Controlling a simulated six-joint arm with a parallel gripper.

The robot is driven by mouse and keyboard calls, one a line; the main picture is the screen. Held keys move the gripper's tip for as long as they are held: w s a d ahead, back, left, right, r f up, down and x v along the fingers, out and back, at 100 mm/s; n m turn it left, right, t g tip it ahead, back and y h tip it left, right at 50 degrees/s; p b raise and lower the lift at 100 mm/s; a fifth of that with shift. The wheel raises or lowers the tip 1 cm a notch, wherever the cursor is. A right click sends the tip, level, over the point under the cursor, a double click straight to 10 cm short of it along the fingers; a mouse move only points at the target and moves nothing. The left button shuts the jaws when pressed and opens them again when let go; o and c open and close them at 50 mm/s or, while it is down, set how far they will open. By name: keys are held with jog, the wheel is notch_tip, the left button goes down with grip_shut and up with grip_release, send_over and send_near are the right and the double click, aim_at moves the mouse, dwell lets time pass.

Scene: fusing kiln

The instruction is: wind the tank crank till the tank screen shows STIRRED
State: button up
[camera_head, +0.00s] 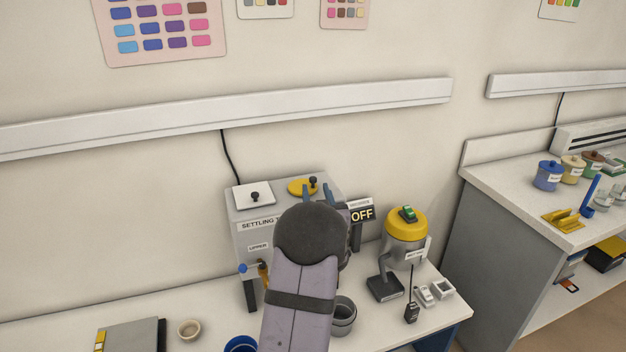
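The settling tank (258,236) is a grey box on the bench, partly hidden behind my arm. Its crank (300,187) is a yellow disc with an upright black knob, on the tank's top. A small dark screen (362,214) to the right of the tank reads OFF; the label above it is too small to read. My gripper (317,193) is at the tank's top, close to the crank knob. Its two blue fingers stand apart, with a gap between them. The rest of the gripper is hidden behind my arm. Whether a finger touches the knob I cannot tell.
A white lid (254,195) with a black knob lies on the tank's left top. A blue-handled valve (245,268) is on its front. A yellow-topped machine (406,226) stands to the right. A grey pot (343,316) is beside my arm. The bench's left part is mostly clear.

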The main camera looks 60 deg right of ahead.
aim_at(313, 181)
jog(key=shift+p+x, duration=1.35)
jog(key=shift+x, duration=2.35)
jog(key=shift+c, duration=0.6)
grip_shut()
